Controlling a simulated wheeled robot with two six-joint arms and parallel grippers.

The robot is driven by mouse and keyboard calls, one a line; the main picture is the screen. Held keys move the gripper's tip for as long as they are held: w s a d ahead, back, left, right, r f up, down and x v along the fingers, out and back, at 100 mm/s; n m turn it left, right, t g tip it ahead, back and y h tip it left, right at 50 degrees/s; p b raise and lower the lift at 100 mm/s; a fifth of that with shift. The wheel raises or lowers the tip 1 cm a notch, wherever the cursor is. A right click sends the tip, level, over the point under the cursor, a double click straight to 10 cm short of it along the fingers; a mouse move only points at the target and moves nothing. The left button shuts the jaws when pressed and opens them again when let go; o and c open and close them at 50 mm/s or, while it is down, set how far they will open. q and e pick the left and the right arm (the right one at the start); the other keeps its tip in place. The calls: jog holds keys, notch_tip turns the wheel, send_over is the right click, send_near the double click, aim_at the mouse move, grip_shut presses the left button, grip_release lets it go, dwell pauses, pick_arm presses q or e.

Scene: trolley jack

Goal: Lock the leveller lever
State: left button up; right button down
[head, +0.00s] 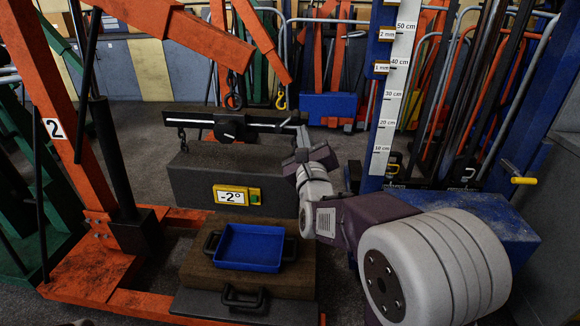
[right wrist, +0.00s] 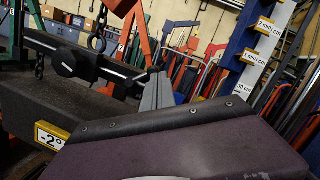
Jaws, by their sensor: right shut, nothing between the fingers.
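The leveller is a dark beam (head: 265,122) hanging from the crane's hook (head: 232,101). A black round hub (head: 231,128) with a short pale mark sits near its middle; the hub also shows in the right wrist view (right wrist: 66,62). I cannot tell which part is the lever or how it is set. Below hangs a dark block (head: 190,185) with a yellow-framed "-2°" display (head: 237,195). My right gripper (head: 303,136) is at the beam's right end, its grey fingers shut and empty (right wrist: 158,88). Contact with the beam is unclear. My left gripper is out of view.
The orange crane's leg (head: 95,275) and post stand at left. A blue tray (head: 250,248) lies on a brown case in front. A blue post with a centimetre scale (head: 390,100) stands right of the beam. Racks of tools fill the background.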

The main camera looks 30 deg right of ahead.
aim_at(289, 121)
pick_arm(q)
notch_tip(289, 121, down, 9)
jog(key=b, duration=0.6)
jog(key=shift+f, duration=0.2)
pick_arm(e)
notch_tip(289, 121, down, 9)
jog(key=d+h, duration=0.1)
jog(key=d, duration=0.1)
jog(key=shift+s+r+m, duration=0.15)
jog(key=shift+s+m, duration=0.15)
jog(key=shift+s, duration=0.05)
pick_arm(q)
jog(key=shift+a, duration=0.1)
pick_arm(e)
jog(key=shift+d, duration=0.1)
jog(key=shift+w, duration=0.1)
pick_arm(q)
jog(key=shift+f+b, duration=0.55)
jog(key=shift+b, duration=0.1)
pick_arm(e)
jog(key=w+d+r, duration=0.2)
jog(key=w+r, duration=0.3)
jog(key=w, duration=0.5)
jog(key=shift+r, duration=0.25)
